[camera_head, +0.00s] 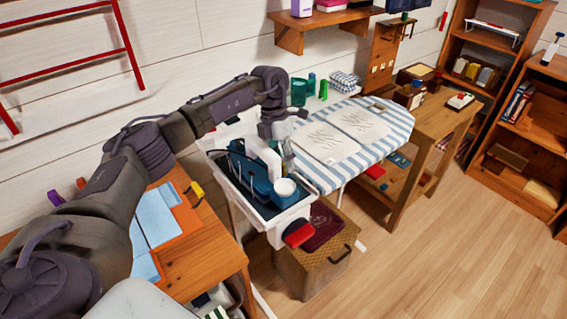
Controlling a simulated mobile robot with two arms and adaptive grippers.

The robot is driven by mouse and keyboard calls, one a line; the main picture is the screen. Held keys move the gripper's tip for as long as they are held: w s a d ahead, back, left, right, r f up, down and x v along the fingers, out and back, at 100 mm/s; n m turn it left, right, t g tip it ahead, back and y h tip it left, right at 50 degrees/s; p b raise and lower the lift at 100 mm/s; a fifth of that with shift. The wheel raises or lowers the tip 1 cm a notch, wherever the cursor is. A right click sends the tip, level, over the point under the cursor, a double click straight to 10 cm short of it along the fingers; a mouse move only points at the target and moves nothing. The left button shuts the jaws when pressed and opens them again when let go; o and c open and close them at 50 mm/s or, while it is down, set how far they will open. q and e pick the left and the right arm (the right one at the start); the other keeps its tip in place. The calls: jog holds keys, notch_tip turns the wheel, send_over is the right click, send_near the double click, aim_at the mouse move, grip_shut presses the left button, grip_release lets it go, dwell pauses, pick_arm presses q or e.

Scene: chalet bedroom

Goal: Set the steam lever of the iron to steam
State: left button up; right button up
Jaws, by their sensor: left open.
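The iron (261,185) looks like a dark blue body in the white-rimmed rest (292,213) at the near end of the striped ironing board (392,150). A round white part (285,188) shows at its right side. My left gripper (281,148) is open and points down, just above and behind the iron. It partly covers the iron, and I cannot tell whether they touch. The steam lever is too small or hidden to make out. My right gripper is not in view.
A wooden table with blue folders (157,216) stands at the left. A lidded wicker basket (312,268) stands below the rest. Green items (300,92) stand behind the board. A wooden side table (437,117) is behind it to the right. The floor at right is clear.

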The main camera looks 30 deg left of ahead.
pick_arm(q)
jog(key=v, duration=1.1)
jog(key=shift+f, duration=0.1)
